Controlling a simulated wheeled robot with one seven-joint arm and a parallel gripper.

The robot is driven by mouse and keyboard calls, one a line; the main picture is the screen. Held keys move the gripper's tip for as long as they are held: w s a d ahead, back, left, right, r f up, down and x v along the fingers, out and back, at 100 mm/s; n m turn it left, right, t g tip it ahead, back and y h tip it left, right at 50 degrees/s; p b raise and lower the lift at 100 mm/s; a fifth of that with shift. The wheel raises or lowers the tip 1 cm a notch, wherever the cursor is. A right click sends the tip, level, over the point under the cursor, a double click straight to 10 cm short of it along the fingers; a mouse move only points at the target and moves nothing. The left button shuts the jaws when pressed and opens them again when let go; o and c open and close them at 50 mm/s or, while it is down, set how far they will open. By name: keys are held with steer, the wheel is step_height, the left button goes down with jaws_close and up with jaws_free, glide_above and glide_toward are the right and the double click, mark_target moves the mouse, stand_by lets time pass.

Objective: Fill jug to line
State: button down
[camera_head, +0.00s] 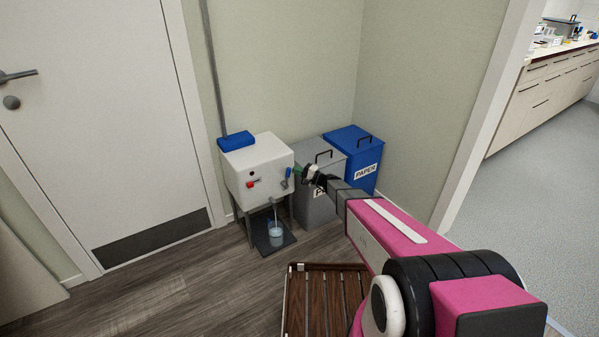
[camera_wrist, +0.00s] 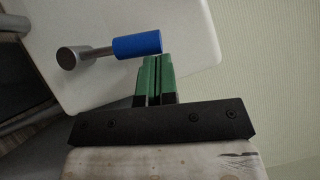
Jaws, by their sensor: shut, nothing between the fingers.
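A white box dispenser (camera_head: 260,172) stands on legs against the wall. A clear jug (camera_head: 276,238) with pale blue content sits on a dark tray (camera_head: 262,246) below it. A thin pale vertical streak (camera_head: 275,212) runs down to the jug; I cannot tell whether it is spout or water. No line on the jug is legible. A lever with a blue grip (camera_head: 287,172) is on the dispenser front; it also shows in the wrist view (camera_wrist: 138,45). My gripper (camera_head: 299,170), with green fingers, is shut and empty beside the blue grip; contact is unclear.
A red-handled control (camera_head: 252,184) is left of the lever. A blue item (camera_head: 236,141) lies on the dispenser. A grey bin (camera_head: 318,205) and a blue paper bin (camera_head: 360,155) stand to the right. A wooden slatted piece (camera_head: 322,300) is in front.

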steer(key=a+n, duration=0.1)
steer(key=s+a+r+n+g+h, duration=0.1)
steer(key=shift+s+n, duration=0.2)
steer(key=shift+n, duration=0.1)
steer(key=shift+w+d, duration=0.1)
stand_by(0.3)
